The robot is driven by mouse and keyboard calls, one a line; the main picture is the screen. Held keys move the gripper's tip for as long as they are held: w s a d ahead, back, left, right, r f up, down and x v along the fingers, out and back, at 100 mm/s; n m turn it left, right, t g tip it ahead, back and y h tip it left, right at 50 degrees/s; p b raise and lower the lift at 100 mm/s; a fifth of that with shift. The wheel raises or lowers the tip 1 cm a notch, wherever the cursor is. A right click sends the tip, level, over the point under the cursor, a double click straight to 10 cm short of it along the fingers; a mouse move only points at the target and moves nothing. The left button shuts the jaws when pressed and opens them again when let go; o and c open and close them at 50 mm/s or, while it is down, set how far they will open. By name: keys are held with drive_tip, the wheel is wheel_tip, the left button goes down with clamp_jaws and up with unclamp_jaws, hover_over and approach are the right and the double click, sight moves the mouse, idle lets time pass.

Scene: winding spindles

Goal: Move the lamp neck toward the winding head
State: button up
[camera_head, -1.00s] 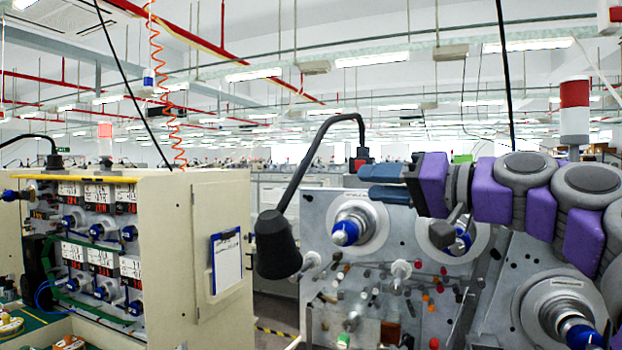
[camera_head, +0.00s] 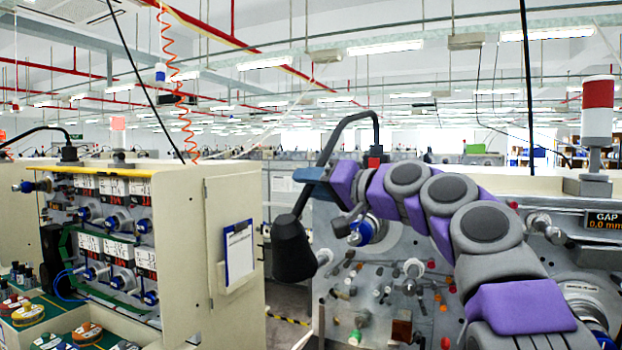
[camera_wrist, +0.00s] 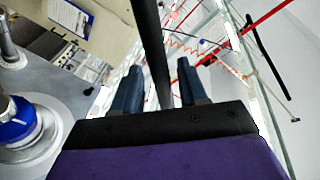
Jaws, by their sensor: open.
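The lamp is black, with a curved neck (camera_head: 333,137) and a cone-shaped shade (camera_head: 292,248) hanging at its lower left end. My gripper (camera_head: 300,184) is at the neck in the head view. In the wrist view the dark neck (camera_wrist: 152,50) runs between the two open fingers of my gripper (camera_wrist: 158,84). The fingers stand apart on either side of it, with gaps showing. The winding machine's grey panel (camera_head: 335,290) is below and behind my arm. A blue-tipped spindle (camera_head: 362,232) on it is partly hidden by my arm and also shows in the wrist view (camera_wrist: 15,128).
A cream cabinet (camera_head: 190,260) with a clipboard (camera_head: 239,252) stands at the left. Guide pegs and rollers project from the panel. A red and white signal tower (camera_head: 597,110) and a gap display (camera_head: 604,220) are at the right. Several spools lie at the lower left.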

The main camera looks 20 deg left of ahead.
drive_tip(key=shift+a, duration=0.35)
drive_tip(key=shift+d, duration=0.15)
drive_tip(key=shift+c, duration=1.3)
clamp_jaws()
